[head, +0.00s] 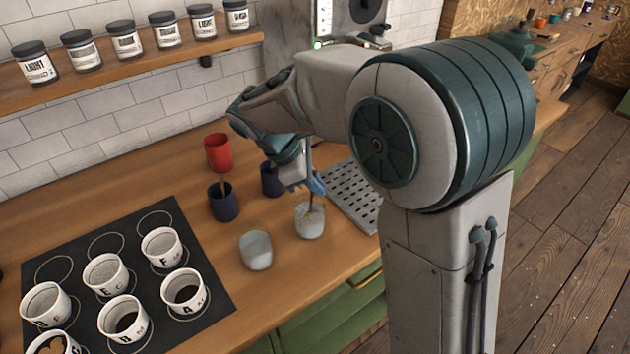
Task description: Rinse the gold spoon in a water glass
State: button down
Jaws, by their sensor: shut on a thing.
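My gripper (314,186) points down over the wooden counter and is shut on a thin brownish-gold spoon (311,206). The spoon's lower part reaches down into the right-hand water glass (310,226). Its bowl cannot be made out clearly through the glass. The gripper's fingers are just above the glass rim. A second water glass (257,252) stands to the left and nearer the front edge. The upper end of the spoon is hidden by my gripper.
A red cup (218,152) and two dark blue cups (223,206) (270,181) stand behind; one holds a brown handle. A black mat (205,262) with several lettered white cups lies left. A perforated metal tray (350,192) lies right. Jars line a shelf (130,71).

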jog(key=shift+f, duration=0.35)
jog(key=shift+r, duration=0.1)
notch_tip(320, 180, up, 9)
jog(key=p, duration=0.7)
jog(key=shift+f, duration=0.2)
dwell(0.6)
